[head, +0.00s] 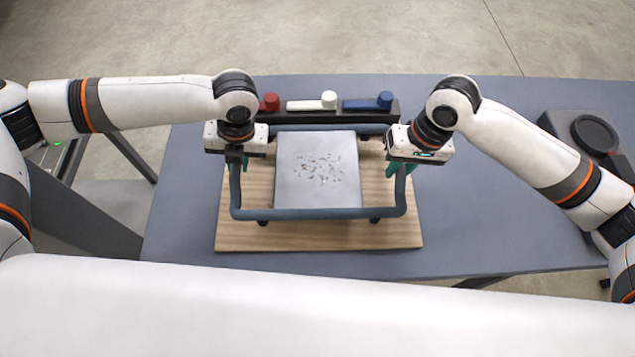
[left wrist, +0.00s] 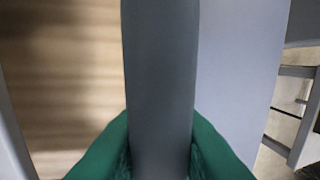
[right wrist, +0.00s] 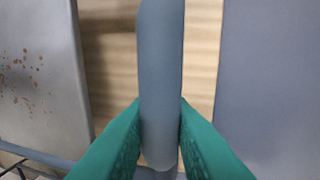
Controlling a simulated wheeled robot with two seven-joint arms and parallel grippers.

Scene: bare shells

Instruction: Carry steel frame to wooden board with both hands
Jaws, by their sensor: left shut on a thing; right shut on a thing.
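The steel frame (head: 300,213) is a blue-grey tube loop with rounded corners and a light grey speckled plate (head: 318,190) in its middle. It is over the wooden board (head: 390,236), with small dark feet at its near side; I cannot tell whether the feet touch the board. My left gripper (head: 236,160) is shut on the frame's left side tube, which fills the middle of the left wrist view (left wrist: 160,70). My right gripper (head: 402,165) is shut on the right side tube, seen between green fingers in the right wrist view (right wrist: 161,80).
A dark rack behind the board carries a red handle (head: 269,102), a white handle (head: 310,104) and a blue handle (head: 368,103). A black device with a round top (head: 594,133) is at the table's right end.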

